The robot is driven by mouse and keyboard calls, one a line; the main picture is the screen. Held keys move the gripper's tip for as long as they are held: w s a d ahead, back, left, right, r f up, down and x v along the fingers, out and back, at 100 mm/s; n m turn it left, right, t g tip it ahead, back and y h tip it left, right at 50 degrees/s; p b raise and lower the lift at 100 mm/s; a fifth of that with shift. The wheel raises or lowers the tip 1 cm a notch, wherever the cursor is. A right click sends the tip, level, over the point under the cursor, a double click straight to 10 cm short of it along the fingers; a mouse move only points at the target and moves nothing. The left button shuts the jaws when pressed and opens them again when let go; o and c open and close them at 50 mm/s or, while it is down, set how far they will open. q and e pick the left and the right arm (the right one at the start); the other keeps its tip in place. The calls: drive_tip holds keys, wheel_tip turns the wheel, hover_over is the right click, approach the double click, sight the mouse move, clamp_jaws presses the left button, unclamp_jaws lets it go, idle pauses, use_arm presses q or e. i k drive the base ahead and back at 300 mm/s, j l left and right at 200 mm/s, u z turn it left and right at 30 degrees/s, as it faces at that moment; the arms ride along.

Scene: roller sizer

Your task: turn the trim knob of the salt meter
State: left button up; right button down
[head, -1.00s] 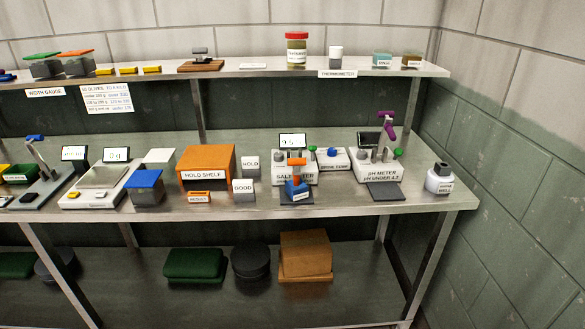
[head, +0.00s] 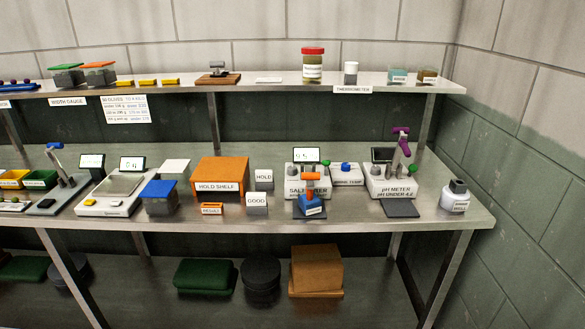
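The salt meter (head: 294,187) is a pale box on the middle shelf, right of centre, with its label partly covered by an orange-handled part (head: 312,178). A small lit display (head: 307,154) stands behind it. A blue block (head: 311,206) with a small label stands in front of the meter. Neither of my grippers is in view.
The pH meter (head: 390,190) with a purple-topped arm stands to the right, and a box with a blue knob (head: 345,167) sits between. The white GOOD block (head: 257,203) and orange hold shelf (head: 221,175) are on the left. A narrow front strip is clear.

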sight(291, 169)
drive_tip(key=i+j+z, duration=0.25)
drive_tip(key=z, duration=0.25)
drive_tip(key=i+j+z, duration=0.45)
